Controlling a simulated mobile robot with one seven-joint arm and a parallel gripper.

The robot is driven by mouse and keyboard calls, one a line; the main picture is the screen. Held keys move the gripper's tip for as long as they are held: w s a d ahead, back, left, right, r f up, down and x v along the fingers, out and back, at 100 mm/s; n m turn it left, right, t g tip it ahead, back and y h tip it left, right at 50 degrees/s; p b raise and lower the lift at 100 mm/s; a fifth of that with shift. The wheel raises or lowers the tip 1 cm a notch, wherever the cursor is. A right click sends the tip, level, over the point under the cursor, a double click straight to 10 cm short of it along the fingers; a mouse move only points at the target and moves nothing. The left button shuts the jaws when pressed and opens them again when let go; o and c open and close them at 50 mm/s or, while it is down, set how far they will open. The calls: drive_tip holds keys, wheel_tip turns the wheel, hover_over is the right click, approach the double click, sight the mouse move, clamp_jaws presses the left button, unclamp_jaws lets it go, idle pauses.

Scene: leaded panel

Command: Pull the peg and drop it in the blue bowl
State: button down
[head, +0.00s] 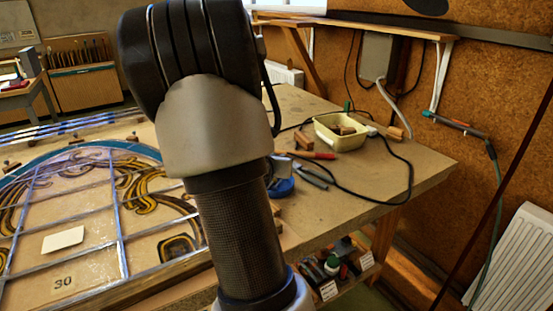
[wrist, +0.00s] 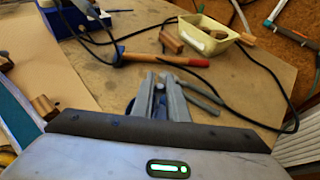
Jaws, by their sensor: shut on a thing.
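The blue bowl (head: 284,187) stands on the workbench, partly hidden behind my arm in the head view. In the wrist view, a little blue (wrist: 160,112) shows behind and between my fingers, probably the bowl below. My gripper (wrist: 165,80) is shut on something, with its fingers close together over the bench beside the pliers. The held thing is mostly hidden by the fingers; I take it to be the peg. My gripper is hidden behind my arm in the head view. Other wooden pegs (head: 133,138) stand along the leaded panel (head: 100,215).
Pliers (head: 312,177) and a red-handled tool (head: 312,154) lie near the bowl. A cream tray (head: 340,131) holding wooden pieces stands farther back. A black cable loops across the bench. The bench's right part (head: 425,160) is mostly clear.

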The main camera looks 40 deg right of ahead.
drive_tip(key=shift+f+b, duration=1.85)
drive_tip(key=shift+b, duration=0.1)
idle(0.6)
drive_tip(key=c, duration=1.7)
unclamp_jaws()
drive_tip(key=shift+o, duration=0.2)
